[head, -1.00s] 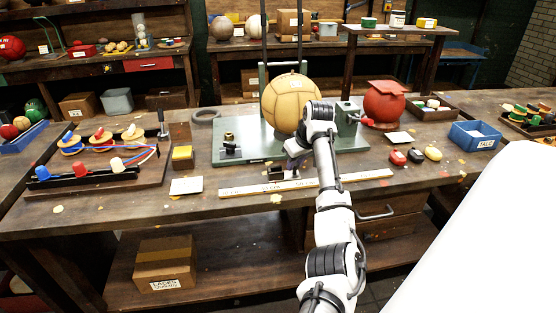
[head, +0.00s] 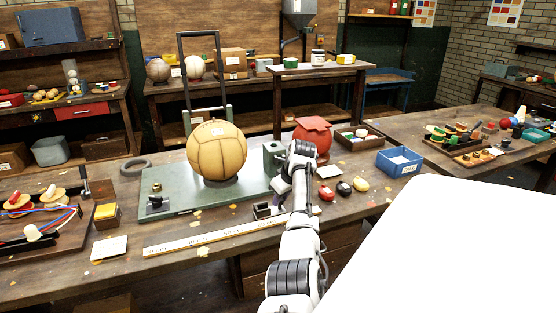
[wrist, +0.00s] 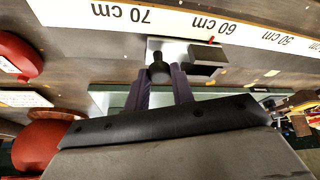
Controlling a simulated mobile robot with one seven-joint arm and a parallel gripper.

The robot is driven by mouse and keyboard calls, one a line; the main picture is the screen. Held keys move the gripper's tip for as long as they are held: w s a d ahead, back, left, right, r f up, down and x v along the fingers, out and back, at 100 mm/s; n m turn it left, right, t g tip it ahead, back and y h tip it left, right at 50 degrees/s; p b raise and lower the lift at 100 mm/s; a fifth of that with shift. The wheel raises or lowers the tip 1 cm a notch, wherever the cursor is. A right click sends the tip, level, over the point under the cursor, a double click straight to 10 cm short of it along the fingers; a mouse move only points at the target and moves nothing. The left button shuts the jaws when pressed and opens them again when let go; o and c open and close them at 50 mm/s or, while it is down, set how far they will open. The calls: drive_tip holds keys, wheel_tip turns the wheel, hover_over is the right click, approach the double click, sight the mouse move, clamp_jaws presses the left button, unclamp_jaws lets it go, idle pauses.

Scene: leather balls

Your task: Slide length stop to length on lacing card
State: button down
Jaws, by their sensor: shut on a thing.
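A white ruler (head: 195,238) lies along the bench's front edge. In the wrist view the ruler (wrist: 190,25) shows the marks 70, 60 and 50 cm. The length stop (wrist: 195,57) is a grey metal block with a dark knob and a red pointer; the pointer is near the 60 cm label. My gripper (wrist: 160,78) is shut on the stop's dark knob. In the head view the stop (head: 264,210) is a small dark block behind the ruler, partly hidden by my arm. A white card (head: 109,247) lies left of the ruler; its writing is too small to read.
A green base plate (head: 190,203) with a tan leather ball (head: 217,150) stands behind the ruler. A red ball (head: 312,135), another card (head: 329,171), small red, dark and yellow items and a blue bin (head: 399,161) are at right. A lacing tray (head: 40,245) is at left.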

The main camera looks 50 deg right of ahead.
drive_tip(key=shift+s+d, duration=0.15)
drive_tip(key=shift+d, duration=0.05)
idle(0.3)
drive_tip(key=c, duration=1.2)
unclamp_jaws()
drive_tip(key=b+v, duration=0.3)
drive_tip(key=v, duration=1)
drive_tip(key=shift+r, duration=0.4)
drive_tip(key=shift+a, duration=0.1)
